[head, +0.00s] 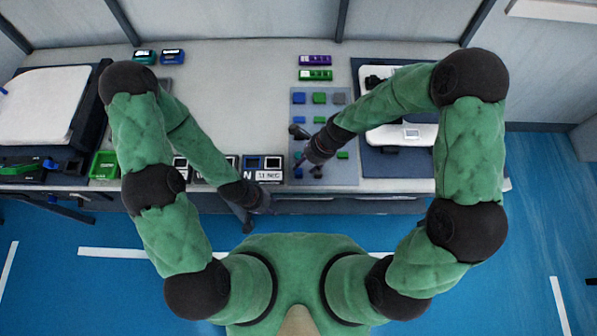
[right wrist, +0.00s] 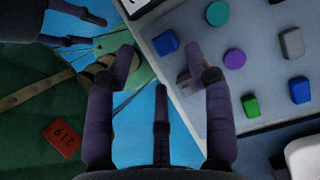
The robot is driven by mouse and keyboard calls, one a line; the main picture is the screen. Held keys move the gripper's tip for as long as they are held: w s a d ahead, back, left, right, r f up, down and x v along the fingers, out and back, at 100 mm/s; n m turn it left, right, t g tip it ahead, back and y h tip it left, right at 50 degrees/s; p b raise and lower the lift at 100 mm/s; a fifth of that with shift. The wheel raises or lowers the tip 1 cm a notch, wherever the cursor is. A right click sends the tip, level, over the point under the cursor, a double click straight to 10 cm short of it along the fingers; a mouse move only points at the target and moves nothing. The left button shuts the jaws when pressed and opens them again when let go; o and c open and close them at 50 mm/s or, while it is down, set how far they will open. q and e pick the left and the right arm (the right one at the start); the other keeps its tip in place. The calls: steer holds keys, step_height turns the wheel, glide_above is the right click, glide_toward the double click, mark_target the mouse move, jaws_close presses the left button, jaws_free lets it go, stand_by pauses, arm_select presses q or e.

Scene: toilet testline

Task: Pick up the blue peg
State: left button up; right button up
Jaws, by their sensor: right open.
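Several blue pegs are on the grey peg board (head: 348,135). In the head view one blue peg (head: 299,98) stands at the board's far left corner. In the right wrist view, one blue peg (right wrist: 165,42) lies beyond and between my right fingertips, and another blue peg (right wrist: 300,90) is at the right. My right gripper (head: 305,152) is over the board's near left part; in its wrist view the right gripper (right wrist: 160,68) is open with nothing between its fingers. My left gripper (head: 248,217) hangs in front of the table edge; its fingers are too small to judge.
Green pegs (head: 319,98) and a grey peg (head: 338,98) share the board. A purple round peg (right wrist: 234,58) shows in the right wrist view. Black-framed bins (head: 262,172) stand left of the board, and a blue mat (head: 380,165) lies right of it. The table's middle left is clear.

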mark_target(299, 170)
steer(key=shift+w+a+f, duration=0.15)
steer(key=shift+f, duration=0.25)
steer(key=x, duration=0.1)
steer(key=b+x, duration=0.1)
steer(key=x, duration=0.2)
steer(key=shift+d+f+b, duration=0.2)
steer(key=shift+d+b, duration=0.05)
steer(key=shift+b, duration=0.1)
steer(key=shift+a+f, duration=0.2)
steer(key=shift+f, duration=0.2)
steer(key=c, duration=1)
